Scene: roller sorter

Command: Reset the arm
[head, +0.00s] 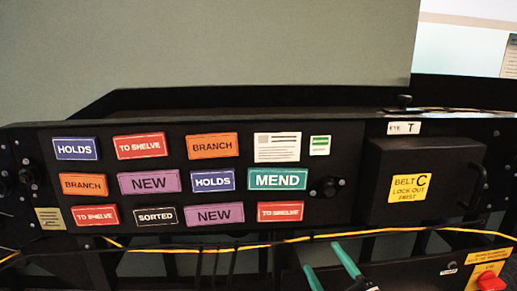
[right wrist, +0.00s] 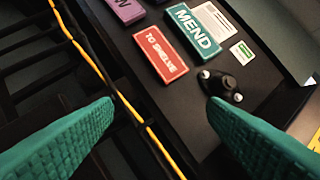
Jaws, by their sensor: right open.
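My right gripper (head: 322,256) shows at the bottom of the head view, with two teal fingers pointing up toward the black panel. In the right wrist view my right gripper (right wrist: 160,101) is open, with ribbed teal fingers wide apart and nothing between them but the panel's lower edge and a yellow cable. The black knob (right wrist: 222,85) is just beyond the right fingertip in the picture; whether they touch I cannot tell. My left gripper is not in view.
The black panel (head: 350,150) carries several coloured plates, among them MEND (head: 278,179) and a red TO SHELVE (head: 281,211). A BELT C box (head: 400,160) with a handle is at right. A yellow cable (head: 370,231) runs below. A red switch (head: 490,282) sits lower right.

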